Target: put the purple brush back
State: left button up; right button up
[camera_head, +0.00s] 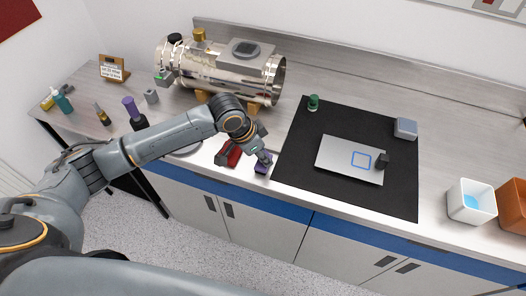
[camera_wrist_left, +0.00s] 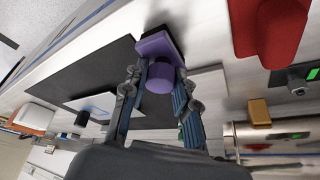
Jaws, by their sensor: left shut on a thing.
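The purple brush (camera_head: 262,168) is at the front edge of the bench, by the left edge of the black mat. My left gripper (camera_head: 262,156) is shut on it and partly covers it from above. In the left wrist view the brush (camera_wrist_left: 158,46) shows a purple round grip and purple block with a dark underside, with the fingers (camera_wrist_left: 158,85) on both sides of the grip. I cannot tell whether it touches the bench. My right gripper is not in view.
A red block (camera_head: 228,153) lies just left of the brush. The black mat (camera_head: 292,160) carries a silver plate (camera_head: 335,158), a green piece (camera_head: 313,102) and a grey block (camera_head: 405,127). A metal chamber (camera_head: 220,75) stands behind. A purple-and-black item (camera_head: 131,108) stands at left.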

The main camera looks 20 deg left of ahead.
pick_arm(q)
jog(key=shift+f, duration=0.1)
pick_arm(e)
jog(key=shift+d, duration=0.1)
pick_arm(q)
jog(key=o, duration=1)
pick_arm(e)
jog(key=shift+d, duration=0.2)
pick_arm(q)
jog(key=shift+r, duration=0.4)
jog(key=b+v, duration=0.1)
jog(key=v, duration=1)
jog(key=shift+r+b, duration=0.25)
jog(key=shift+b, duration=0.05)
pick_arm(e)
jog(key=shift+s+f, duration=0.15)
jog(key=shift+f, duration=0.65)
